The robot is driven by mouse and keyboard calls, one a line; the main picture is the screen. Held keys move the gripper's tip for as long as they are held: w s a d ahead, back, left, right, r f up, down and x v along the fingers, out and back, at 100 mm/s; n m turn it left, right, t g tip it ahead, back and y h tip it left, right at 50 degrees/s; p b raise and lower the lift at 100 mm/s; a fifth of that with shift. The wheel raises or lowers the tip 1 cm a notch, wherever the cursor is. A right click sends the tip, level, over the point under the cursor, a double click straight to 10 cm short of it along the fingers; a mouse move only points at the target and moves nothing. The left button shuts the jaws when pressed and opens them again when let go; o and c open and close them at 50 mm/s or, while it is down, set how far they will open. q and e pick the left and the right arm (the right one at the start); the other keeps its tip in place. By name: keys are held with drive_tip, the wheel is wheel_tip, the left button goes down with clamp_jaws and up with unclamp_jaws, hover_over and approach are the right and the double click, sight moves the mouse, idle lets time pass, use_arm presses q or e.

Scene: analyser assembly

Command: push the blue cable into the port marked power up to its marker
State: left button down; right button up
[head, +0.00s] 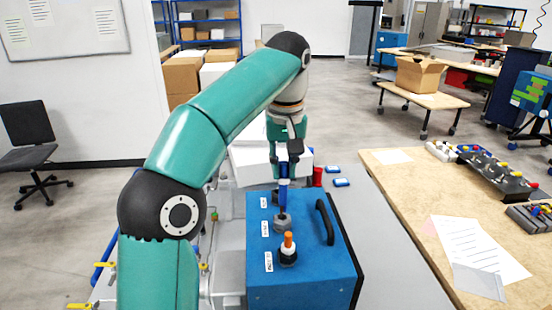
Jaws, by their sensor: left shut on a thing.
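The blue analyser box (325,276) stands on the grey bench and has a row of dark ports with white labels on its top. The labels are too small to read surely, so I cannot tell which one says power. My left gripper (285,172) points down over the box, shut on the blue cable (283,196). The cable hangs upright, and its lower end is at the middle port (283,223). I cannot tell how deep it sits or see its marker. An orange plug (288,241) stands in the nearest port (288,258). My right gripper is not in view.
A black handle (325,222) rises on the box's right side. A red cylinder (318,177) and small blue items (341,182) lie behind it. Yellow-handled valves (80,306) are at left. A wooden table (410,205) with papers stands to the right.

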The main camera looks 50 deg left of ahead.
sight(283, 192)
use_arm(q)
drive_tip(key=shift+s+f, duration=0.1)
drive_tip(key=shift+s, duration=0.05)
drive_tip(key=shift+d+f, duration=0.1)
drive_tip(key=shift+f, duration=0.1)
idle(0.6)
drive_tip(key=shift+f, duration=0.25)
drive_tip(key=shift+f+b, duration=3.35)
drive_tip(key=shift+f, duration=0.55)
drive_tip(key=c, duration=1)
unclamp_jaws()
drive_tip(key=shift+r, duration=0.1)
